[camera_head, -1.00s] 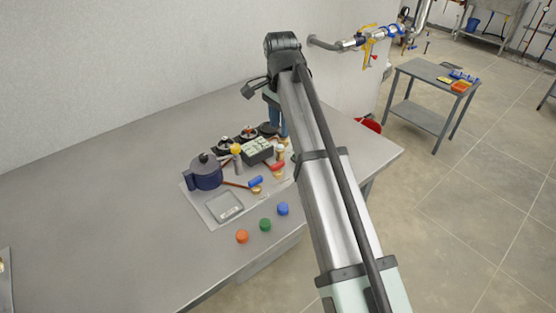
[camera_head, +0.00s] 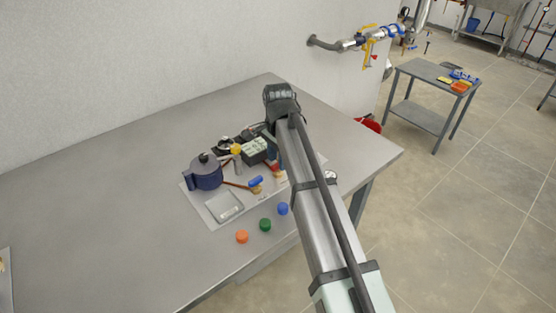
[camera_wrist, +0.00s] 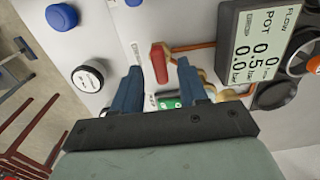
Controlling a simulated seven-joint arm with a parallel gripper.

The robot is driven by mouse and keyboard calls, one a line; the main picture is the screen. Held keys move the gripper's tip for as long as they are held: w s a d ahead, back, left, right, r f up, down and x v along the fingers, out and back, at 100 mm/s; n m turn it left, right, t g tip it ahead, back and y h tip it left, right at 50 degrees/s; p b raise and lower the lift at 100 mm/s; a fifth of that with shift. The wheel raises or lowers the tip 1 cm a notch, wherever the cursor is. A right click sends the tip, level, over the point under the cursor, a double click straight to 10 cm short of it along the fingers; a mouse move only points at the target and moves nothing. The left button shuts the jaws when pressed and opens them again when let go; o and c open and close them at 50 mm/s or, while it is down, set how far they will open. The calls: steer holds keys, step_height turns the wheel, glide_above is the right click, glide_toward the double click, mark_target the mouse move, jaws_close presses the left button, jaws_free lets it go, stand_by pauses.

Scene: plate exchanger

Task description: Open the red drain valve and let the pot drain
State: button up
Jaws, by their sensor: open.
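The red drain valve handle (camera_wrist: 158,58) shows in the wrist view, joined to a copper pipe (camera_wrist: 192,46). In the head view only a bit of the red handle (camera_head: 275,167) shows beside my arm. My gripper (camera_wrist: 158,72) is open, its two blue fingers on either side of the handle's near end. I cannot tell whether they touch it. The dark blue lidded pot (camera_head: 206,175) stands upright on the grey board (camera_head: 190,197). A grey tray (camera_head: 224,207) lies in front of it. The display (camera_wrist: 258,48) reads POT, 0.5 bar and 0.0 bar.
A blue-handled valve (camera_head: 256,181) sits near the pot. Orange (camera_head: 242,237), green (camera_head: 265,225) and blue (camera_head: 283,209) caps lie along the front. A round white-faced gauge or knob (camera_wrist: 89,77) is left of my fingers.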

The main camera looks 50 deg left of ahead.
steer(key=shift+f, duration=0.55)
steer(key=shift+c, duration=0.2)
jaws_close()
